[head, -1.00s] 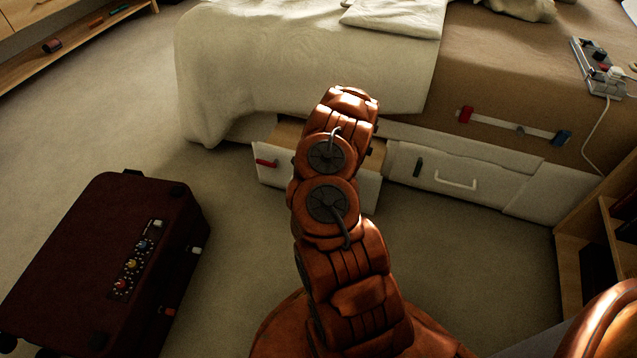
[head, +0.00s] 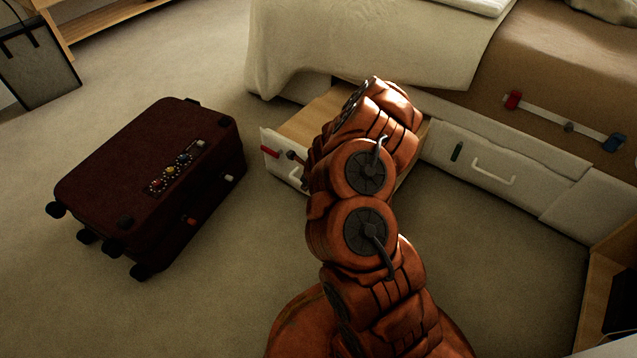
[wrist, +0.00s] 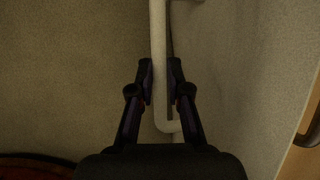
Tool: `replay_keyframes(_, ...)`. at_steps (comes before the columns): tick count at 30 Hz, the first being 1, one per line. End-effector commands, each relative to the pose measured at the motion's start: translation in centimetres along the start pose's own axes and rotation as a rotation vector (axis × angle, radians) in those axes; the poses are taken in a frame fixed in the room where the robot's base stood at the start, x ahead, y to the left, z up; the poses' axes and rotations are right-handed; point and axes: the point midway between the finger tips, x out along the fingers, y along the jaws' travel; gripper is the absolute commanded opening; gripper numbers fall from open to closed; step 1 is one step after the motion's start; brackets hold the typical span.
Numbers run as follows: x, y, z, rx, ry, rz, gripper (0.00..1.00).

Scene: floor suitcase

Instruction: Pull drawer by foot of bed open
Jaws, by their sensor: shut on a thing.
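The drawer by the foot of the bed (head: 275,148) stands pulled out from the bed base in the head view, with its wooden inside showing behind the white front. My arm hides much of its right part. In the wrist view my gripper (wrist: 160,92) is shut on the drawer's white bar handle (wrist: 158,40), with a finger on each side of it. The pale drawer front (wrist: 225,60) lies just right of the handle. In the head view only a small dark part of my gripper shows beside the drawer front.
A second white drawer (head: 500,165) is shut in the bed base to the right. A wooden shelf (head: 600,300) stands at the right edge. Carpet is clear between suitcase and drawer.

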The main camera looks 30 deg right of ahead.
Motion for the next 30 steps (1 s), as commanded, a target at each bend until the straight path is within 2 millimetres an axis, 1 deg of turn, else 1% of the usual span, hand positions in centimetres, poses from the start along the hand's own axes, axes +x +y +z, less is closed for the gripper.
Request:
replay_keyframes(6, 0.0, 1.2, 0.4, 0.000, 0.004, -0.004, 0.00)
replay_keyframes(18, 0.0, 1.9, 0.6, -0.002, 0.005, 0.004, 0.00)
replay_keyframes(19, 0.0, 1.9, 0.6, -0.003, 0.005, 0.005, 0.17)
replay_keyframes(24, 0.0, 1.9, 0.6, -0.003, 0.004, 0.004, 0.35)
replay_keyframes(26, 0.0, 1.8, 0.6, -0.003, 0.004, 0.002, 0.41)
replay_keyframes(30, 0.0, 1.7, 0.6, -0.003, 0.003, 0.000, 0.41)
